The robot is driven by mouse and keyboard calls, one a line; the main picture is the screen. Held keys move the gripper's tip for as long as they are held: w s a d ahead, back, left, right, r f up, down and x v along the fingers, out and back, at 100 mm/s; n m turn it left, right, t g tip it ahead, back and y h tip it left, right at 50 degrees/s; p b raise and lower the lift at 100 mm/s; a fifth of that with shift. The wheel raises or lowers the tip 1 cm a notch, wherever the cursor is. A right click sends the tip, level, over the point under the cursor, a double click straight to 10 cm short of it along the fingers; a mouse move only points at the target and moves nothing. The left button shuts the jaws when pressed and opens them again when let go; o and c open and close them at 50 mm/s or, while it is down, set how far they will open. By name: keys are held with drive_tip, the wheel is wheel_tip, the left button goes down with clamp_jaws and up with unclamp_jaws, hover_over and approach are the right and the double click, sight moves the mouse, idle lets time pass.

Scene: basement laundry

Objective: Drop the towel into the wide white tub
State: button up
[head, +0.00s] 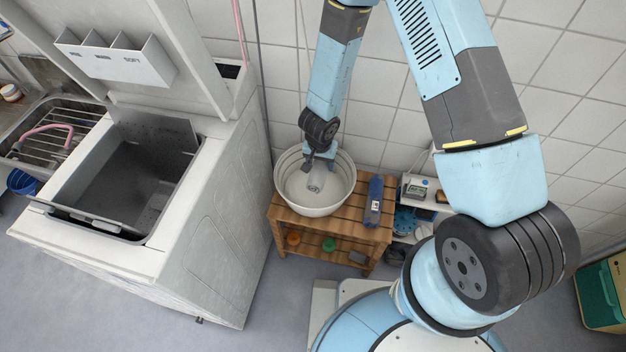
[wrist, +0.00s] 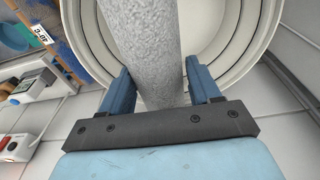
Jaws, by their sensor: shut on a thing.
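The wide white tub (head: 337,199) stands upright on a slatted wooden stand in the head view. Its ridged wall (wrist: 247,38) fills the top of the wrist view. My gripper (head: 319,163) points down over the tub's opening. In the wrist view my gripper (wrist: 158,78) has its two blue fingers on either side of the towel (wrist: 146,45), a grey speckled roll, and is shut on it. The roll extends away from the fingers toward the tub's inside. Whether its far end touches the tub's floor cannot be told.
A blue bottle (head: 374,200) stands on the wooden stand (head: 343,226), right of the tub. A white shelf unit (head: 425,205) with small devices is farther right. An open top-loading washer (head: 215,195) stands close on the left. The tiled wall is right behind the tub.

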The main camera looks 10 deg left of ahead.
drive_tip(key=shift+f, duration=2.25)
drive_tip(key=o, duration=1.3)
drive_tip(key=shift+s+a+r, duration=0.1)
drive_tip(key=shift+s+r, duration=0.25)
drive_tip(key=shift+r, duration=1.9)
drive_tip(key=shift+s+a+r, duration=0.1)
drive_tip(key=shift+s+r, duration=0.2)
drive_tip(key=shift+r, duration=1.95)
drive_tip(key=shift+s+r, duration=0.35)
drive_tip(key=shift+r, duration=1.9)
